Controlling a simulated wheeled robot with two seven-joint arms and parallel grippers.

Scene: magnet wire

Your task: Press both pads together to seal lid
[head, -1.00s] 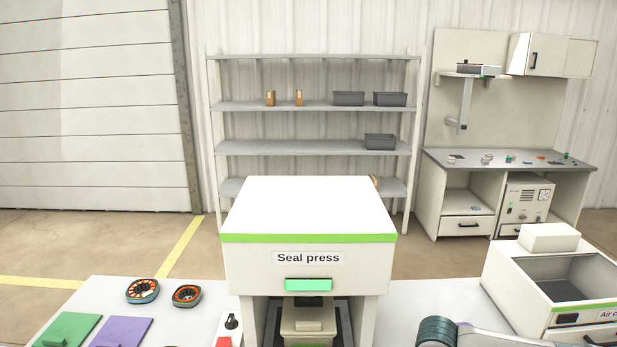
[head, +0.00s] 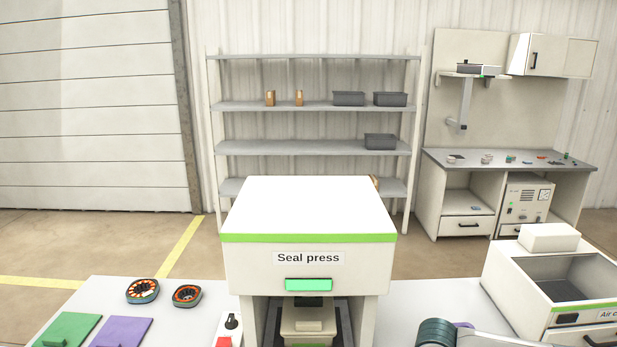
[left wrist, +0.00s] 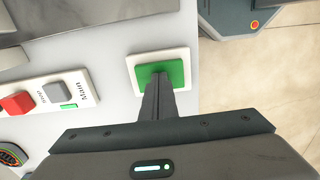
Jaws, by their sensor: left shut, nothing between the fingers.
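The seal press (head: 309,258) stands at the middle of the table in the head view, with a light green panel on its front. A pale box with a lid (head: 308,326) sits in its opening. In the left wrist view a green pad (left wrist: 177,70) is set in a white square base. My left gripper (left wrist: 159,78) is shut and empty, its fingertips over the pad; I cannot tell whether they touch it. The left gripper is outside the head view. Part of my right arm shows at the bottom right of the head view, but its gripper does not. No second pad shows.
A switch box (left wrist: 65,95) with a red button and a "Main" switch lies left of the pad. Two orange-and-dark rings (head: 143,290), a green plate (head: 67,330) and a purple plate (head: 121,331) lie on the left of the table. An open-topped white unit (head: 520,265) stands at right.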

